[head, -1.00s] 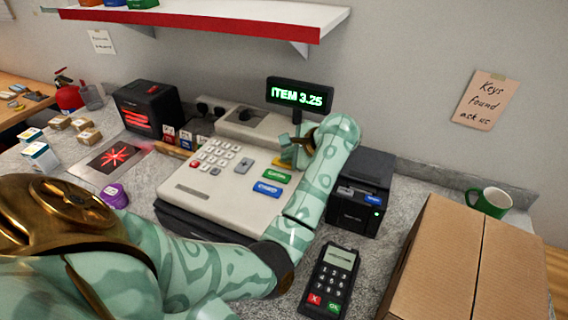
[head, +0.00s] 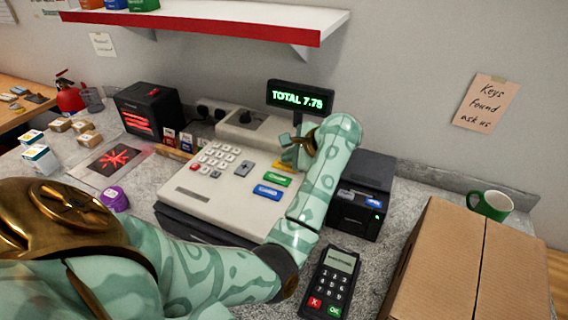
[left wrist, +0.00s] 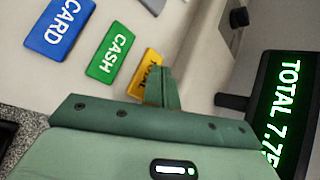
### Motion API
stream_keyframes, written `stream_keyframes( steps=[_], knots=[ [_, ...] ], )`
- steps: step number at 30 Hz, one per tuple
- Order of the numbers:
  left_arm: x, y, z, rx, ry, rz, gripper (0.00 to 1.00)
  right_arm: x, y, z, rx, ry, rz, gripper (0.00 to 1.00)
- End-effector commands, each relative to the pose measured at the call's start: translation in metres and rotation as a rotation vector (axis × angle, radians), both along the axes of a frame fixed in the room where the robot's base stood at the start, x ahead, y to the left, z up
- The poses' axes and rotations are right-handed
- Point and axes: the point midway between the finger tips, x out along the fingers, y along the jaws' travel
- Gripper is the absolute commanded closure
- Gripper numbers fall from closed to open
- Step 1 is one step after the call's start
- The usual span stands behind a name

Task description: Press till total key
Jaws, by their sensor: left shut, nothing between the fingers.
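The till (head: 200,200) stands on the counter, with white number keys and green CASH (head: 278,180) and blue CARD (head: 268,193) keys. The yellow total key (left wrist: 148,70) is partly covered by my left gripper in the left wrist view. Only a bit of yellow shows beside the gripper in the head view. My left gripper (left wrist: 162,80) is shut and empty, its fingertips at the yellow key; I cannot tell whether they touch it. The till display (head: 298,98) reads TOTAL 7.75 in green. My right gripper is in neither view.
A card terminal (head: 329,282) lies in front of the till. A black printer (head: 362,200) stands to its right, then a cardboard box (head: 450,265) and a green mug (head: 491,205). A purple roll (head: 115,198) and small boxes lie left. A red-edged shelf (head: 200,27) hangs above.

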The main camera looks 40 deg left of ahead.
Motion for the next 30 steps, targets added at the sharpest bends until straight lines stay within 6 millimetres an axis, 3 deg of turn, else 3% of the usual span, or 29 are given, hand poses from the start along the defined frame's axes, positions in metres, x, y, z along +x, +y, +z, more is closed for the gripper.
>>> stream_keyframes(
  steps=[10, 24, 30],
  knots=[
    [0.000, 0.000, 0.004, 0.000, 0.000, 0.000, 1.00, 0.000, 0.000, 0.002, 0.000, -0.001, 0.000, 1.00],
    [0.000, 0.000, 0.057, -0.001, -0.002, 0.001, 1.00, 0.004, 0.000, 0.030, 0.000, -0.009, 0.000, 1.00],
    [0.000, 0.000, 0.061, -0.001, 0.000, -0.001, 1.00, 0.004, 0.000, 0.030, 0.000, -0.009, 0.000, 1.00]
  ],
)
